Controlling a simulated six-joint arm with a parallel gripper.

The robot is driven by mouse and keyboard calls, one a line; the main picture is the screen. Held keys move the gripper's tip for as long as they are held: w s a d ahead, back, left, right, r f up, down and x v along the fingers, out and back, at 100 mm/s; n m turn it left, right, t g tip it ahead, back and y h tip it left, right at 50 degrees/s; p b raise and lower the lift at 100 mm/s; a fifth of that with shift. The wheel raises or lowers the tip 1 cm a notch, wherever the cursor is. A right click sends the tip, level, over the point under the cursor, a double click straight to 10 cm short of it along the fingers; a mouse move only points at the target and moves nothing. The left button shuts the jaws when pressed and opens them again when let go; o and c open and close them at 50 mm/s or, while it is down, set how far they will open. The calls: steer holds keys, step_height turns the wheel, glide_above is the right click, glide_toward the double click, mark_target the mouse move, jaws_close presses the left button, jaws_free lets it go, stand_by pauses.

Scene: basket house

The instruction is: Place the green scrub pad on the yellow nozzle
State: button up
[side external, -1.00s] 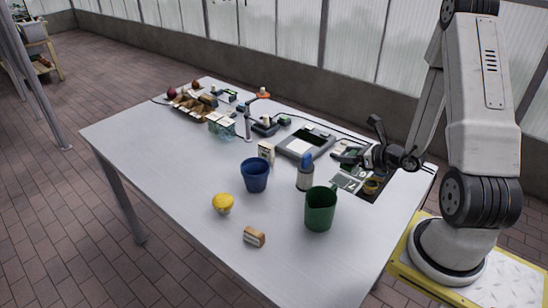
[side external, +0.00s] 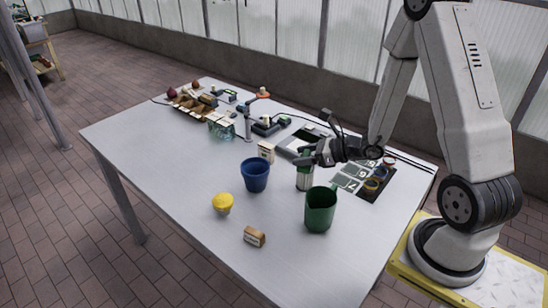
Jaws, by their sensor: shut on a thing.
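My gripper (side external: 312,155) is shut on a small green thing (side external: 303,156), which looks like the green scrub pad and is mostly hidden by the fingers. A yellow ring-like piece (side external: 370,186), possibly the yellow nozzle, lies on the dark mat (side external: 374,197) to the right. A rounded yellow object (side external: 222,203) stands at the table's front left; its identity is unclear.
A green mug (side external: 320,210) stands close in front of the bottle, and a blue cup (side external: 255,175) to its left. A small tan block (side external: 254,236) lies near the front. A grey device (side external: 296,140) is behind. The table's left part is clear.

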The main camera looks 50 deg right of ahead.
steer(key=w+a+r+n+g+y, duration=0.1)
steer(key=a+n+y, duration=0.1)
steer(key=a, duration=0.5)
steer(key=w+a+r+n+g+y, duration=0.1)
steer(key=a+r+n+g+y, duration=0.1)
steer(key=a, duration=0.6)
steer(key=shift+w+r+n+y, duration=0.15)
steer(key=shift+w+n+y, duration=0.15)
steer(key=shift+w, duration=0.05)
glide_above(220, 198)
steer(key=s, duration=0.1)
steer(key=f, duration=0.8)
steer(key=shift+s+f, duration=0.2)
steer(key=shift+w+f, duration=0.5)
steer(key=shift+w+f, duration=0.25)
steer(key=shift+f, duration=1.55)
steer(key=shift+f, duration=0.1)
